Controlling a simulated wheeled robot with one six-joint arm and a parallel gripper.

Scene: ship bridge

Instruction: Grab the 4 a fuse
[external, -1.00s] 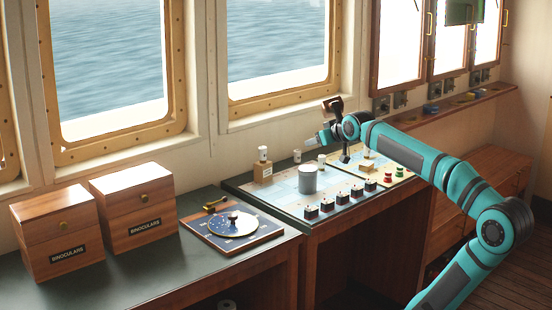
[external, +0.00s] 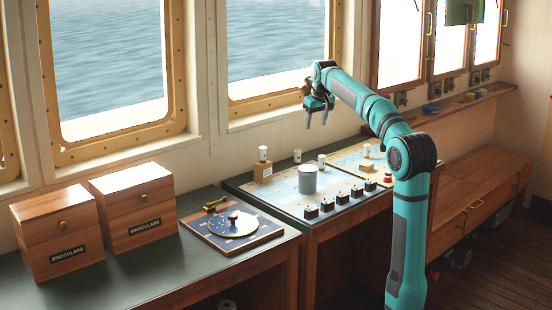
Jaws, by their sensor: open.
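Several small white cylinders that look like fuses stand on the chart table, and their ratings are too small to read. One white cylinder (external: 263,153) is on a wooden block (external: 262,172) at the left. Another cylinder (external: 297,156) stands behind the grey can, and a third cylinder (external: 321,161) stands to its right. A further cylinder (external: 367,150) is at a small wooden block at the right. I cannot tell which is the 4 A fuse. My gripper (external: 316,120) is open and empty, fingers pointing down, in the air above the cylinders and touching none.
A grey can (external: 307,179) stands mid-table. A row of several black blocks (external: 342,197) lines the front edge. Red knobs are partly hidden by my arm. On the left desk are a round dial instrument (external: 233,224) and two binocular boxes (external: 60,236).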

